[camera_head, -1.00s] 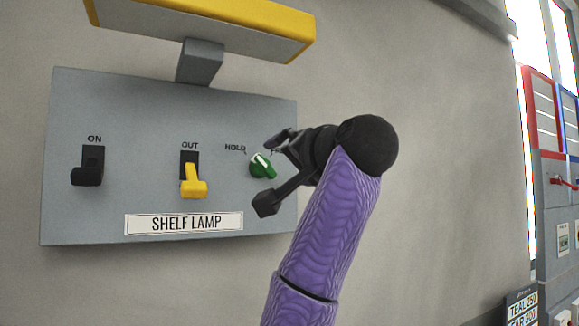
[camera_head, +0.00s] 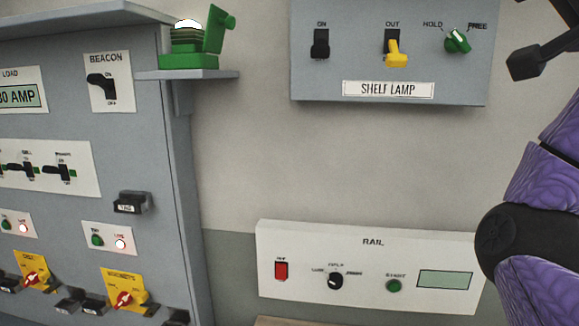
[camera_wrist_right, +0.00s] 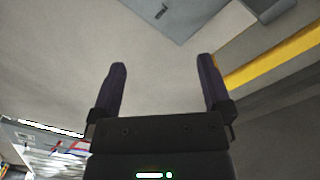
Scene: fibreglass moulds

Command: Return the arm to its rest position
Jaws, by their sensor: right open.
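My right arm, purple with black joints, comes in at the right edge of the head view. Part of my right gripper (camera_head: 540,55) shows at the upper right, apart from the grey shelf lamp panel (camera_head: 315,82). In the right wrist view my right gripper (camera_wrist_right: 160,85) is open, with nothing between its two dark fingers. The panel carries a black ON switch (camera_head: 320,44), a yellow OUT lever (camera_head: 397,52) and a green knob (camera_head: 458,40) between HOLD and FREE. My left gripper is not in view.
A white RAIL panel (camera_head: 430,252) is low on the wall, near my right arm. A grey cabinet (camera_head: 150,120) with switches stands at the left; a green lamp (camera_head: 190,50) sits on its small shelf. Bare wall (camera_head: 330,160) lies between the panels.

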